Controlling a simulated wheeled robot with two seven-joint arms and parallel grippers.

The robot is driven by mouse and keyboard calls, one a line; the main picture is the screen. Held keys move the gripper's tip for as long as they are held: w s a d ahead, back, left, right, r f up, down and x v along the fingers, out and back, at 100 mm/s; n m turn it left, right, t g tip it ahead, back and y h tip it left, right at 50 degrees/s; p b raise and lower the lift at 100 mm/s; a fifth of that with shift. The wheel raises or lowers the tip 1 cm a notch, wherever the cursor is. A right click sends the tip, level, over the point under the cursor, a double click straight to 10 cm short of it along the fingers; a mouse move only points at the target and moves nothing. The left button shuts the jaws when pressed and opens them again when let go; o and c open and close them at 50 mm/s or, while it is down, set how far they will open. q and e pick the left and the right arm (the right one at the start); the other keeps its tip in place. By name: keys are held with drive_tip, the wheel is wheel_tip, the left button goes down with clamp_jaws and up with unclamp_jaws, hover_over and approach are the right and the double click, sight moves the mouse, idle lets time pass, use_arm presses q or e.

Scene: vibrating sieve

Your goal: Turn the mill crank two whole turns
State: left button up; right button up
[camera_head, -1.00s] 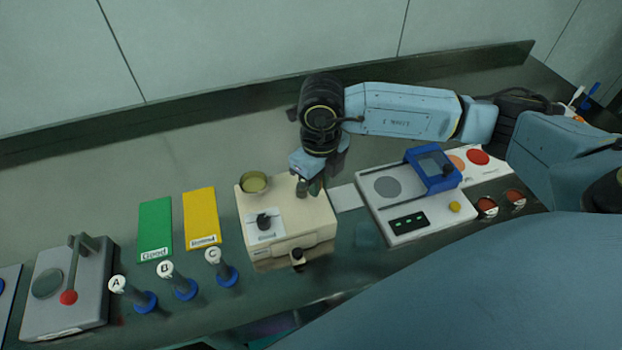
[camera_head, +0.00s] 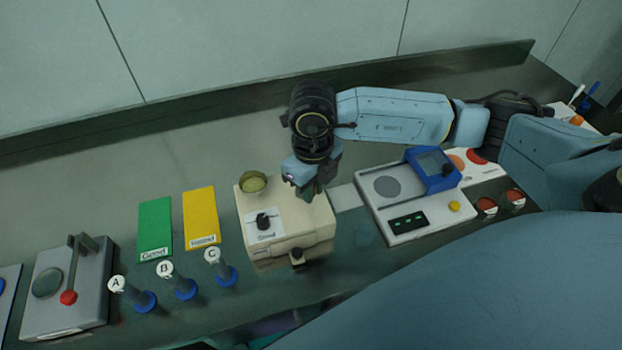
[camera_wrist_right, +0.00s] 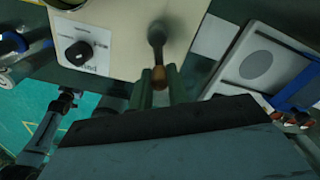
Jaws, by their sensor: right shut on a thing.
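The mill is a cream box (camera_head: 290,237) near the middle of the bench, with an olive bowl (camera_head: 253,182) at its back left corner and a black dial (camera_head: 263,222) on top. My right gripper (camera_head: 307,190) is over the right part of the mill top and hides most of the crank in the head view. In the right wrist view the dark crank arm (camera_wrist_right: 157,40) ends in a brown knob (camera_wrist_right: 159,76). The fingers of my right gripper (camera_wrist_right: 159,88) are shut on this knob. My left gripper is in neither view.
Right of the mill stands a white device (camera_head: 425,222) with a blue frame (camera_head: 432,169). Left are a yellow card (camera_head: 201,213), a green card (camera_head: 155,226), tagged posts A, B and C (camera_head: 226,277), and a grey lever unit (camera_head: 88,295).

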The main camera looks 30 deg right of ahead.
drive_tip(key=shift+w+a+r, duration=0.15)
drive_tip(key=shift+a, duration=0.3)
drive_tip(key=shift+w+a+r, duration=0.1)
drive_tip(key=shift+a, duration=0.35)
drive_tip(key=shift+w+a+b, duration=0.45)
drive_tip(key=shift+w+a, duration=0.15)
drive_tip(key=shift+a, duration=0.15)
drive_tip(key=shift+w+f, duration=0.1)
drive_tip(key=shift+f, duration=0.05)
drive_tip(key=shift+w+a+b, duration=0.2)
drive_tip(key=shift+w+b, duration=0.15)
drive_tip(key=shift+b, duration=0.05)
drive_tip(key=shift+w+a+f, duration=0.1)
drive_tip(key=shift+w, duration=0.2)
drive_tip(key=shift+w+f, duration=0.1)
